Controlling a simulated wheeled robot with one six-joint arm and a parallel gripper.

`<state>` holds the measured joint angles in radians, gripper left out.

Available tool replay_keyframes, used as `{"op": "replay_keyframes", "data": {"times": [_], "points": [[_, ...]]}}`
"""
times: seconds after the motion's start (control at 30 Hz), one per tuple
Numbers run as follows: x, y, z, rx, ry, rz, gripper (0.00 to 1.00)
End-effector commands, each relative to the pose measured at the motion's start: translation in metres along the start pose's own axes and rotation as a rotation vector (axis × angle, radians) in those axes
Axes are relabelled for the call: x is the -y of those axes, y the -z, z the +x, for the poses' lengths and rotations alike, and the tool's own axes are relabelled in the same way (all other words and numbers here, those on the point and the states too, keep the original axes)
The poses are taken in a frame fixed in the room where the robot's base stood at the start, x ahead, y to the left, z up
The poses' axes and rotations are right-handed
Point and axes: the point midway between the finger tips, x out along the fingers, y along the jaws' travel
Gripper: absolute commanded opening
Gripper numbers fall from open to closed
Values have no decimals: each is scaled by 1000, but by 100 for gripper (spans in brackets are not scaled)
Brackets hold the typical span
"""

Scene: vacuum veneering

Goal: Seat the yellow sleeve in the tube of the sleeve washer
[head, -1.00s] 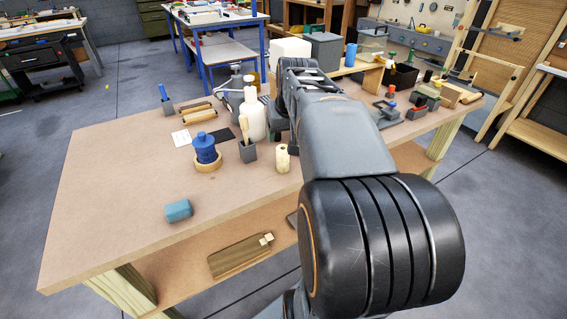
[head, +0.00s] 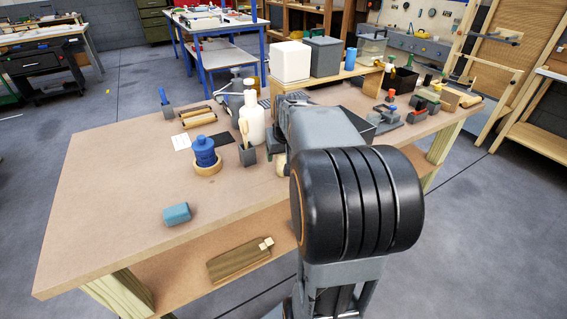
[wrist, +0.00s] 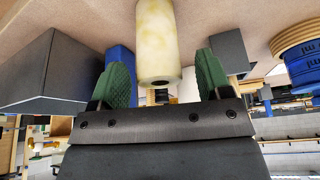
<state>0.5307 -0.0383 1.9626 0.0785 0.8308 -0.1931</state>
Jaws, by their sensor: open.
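The yellow sleeve, a pale mottled cylinder (wrist: 157,40), stands on the bench between the spread green fingers of my gripper (wrist: 163,72) in the upside-down wrist view. A gap shows on each side of it, and I see no finger touching it. In the head view the sleeve (head: 281,166) is partly hidden by my arm, and the gripper's fingers are hidden there. I cannot pick out the sleeve washer or its tube with certainty. A blue upright shape (wrist: 120,58) shows behind the left finger in the wrist view.
Close left of the sleeve are a brush holder (head: 247,155), a white bottle (head: 252,124) and a blue bottle in a tan ring (head: 205,151). A dark grey box (wrist: 50,70) stands on the other side.

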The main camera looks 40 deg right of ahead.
Motion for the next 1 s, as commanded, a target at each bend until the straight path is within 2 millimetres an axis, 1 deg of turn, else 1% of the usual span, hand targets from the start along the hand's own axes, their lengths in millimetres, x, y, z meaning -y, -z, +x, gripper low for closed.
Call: {"op": "replay_keyframes", "data": {"times": [0.17,0.7,1.0], "points": [[0,0,0,0,0,0,71],[0,0,-1,-1,0,0,19],[0,1,-3,-2,-1,0,18]]}}
